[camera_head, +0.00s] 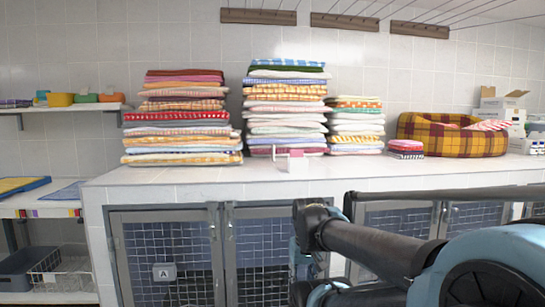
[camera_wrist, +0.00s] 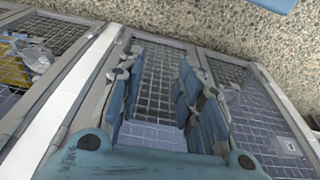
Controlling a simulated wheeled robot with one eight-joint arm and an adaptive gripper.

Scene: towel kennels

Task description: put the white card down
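No loose white card is clearly visible. A pale plate lettered A (camera_head: 165,272) is fixed on the mesh of the left kennel door in the head view. A similar pale plate (camera_wrist: 290,146) is at the right of the wrist view. My gripper (camera_wrist: 158,72) shows blue fingers spread apart, with only mesh and pale tiles seen between them. In the head view it is mostly hidden behind my arm, in front of the kennel doors. A small pinkish-white block with a thin white frame (camera_head: 297,161) stands on the counter; I cannot tell what it is.
Shelves are at the left. The counter's front strip is mostly clear. Speckled floor (camera_wrist: 220,30) shows in the wrist view.

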